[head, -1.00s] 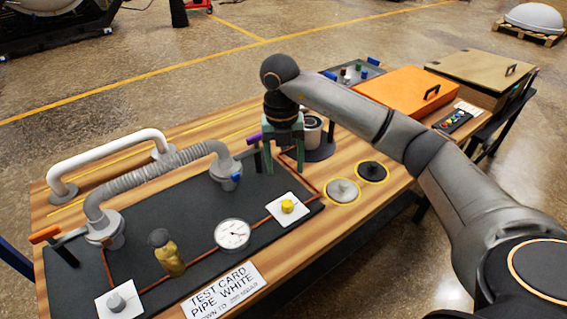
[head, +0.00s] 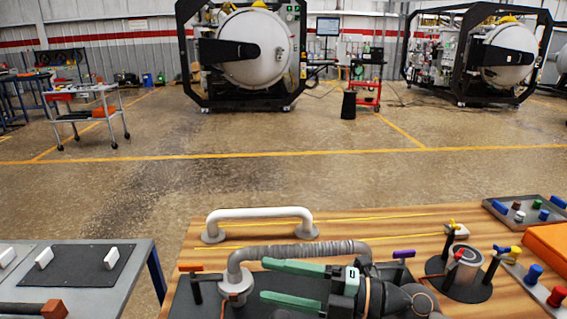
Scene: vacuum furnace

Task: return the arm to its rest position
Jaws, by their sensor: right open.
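My right gripper (head: 264,280) shows at the bottom centre of the head view, with two green fingers spread apart and pointing left. Nothing shows between the fingers except the dark mat behind them. Its dark wrist (head: 405,300) is to the right of the fingers, and the rest of that arm is out of the picture. In the picture the gripper overlaps the dark mat and lies just below the grey corrugated hose (head: 300,252). I cannot tell its height above the bench. My left gripper is not in view.
A grey table (head: 135,258) stands at left. Vacuum furnaces (head: 255,48) stand far back beyond open floor.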

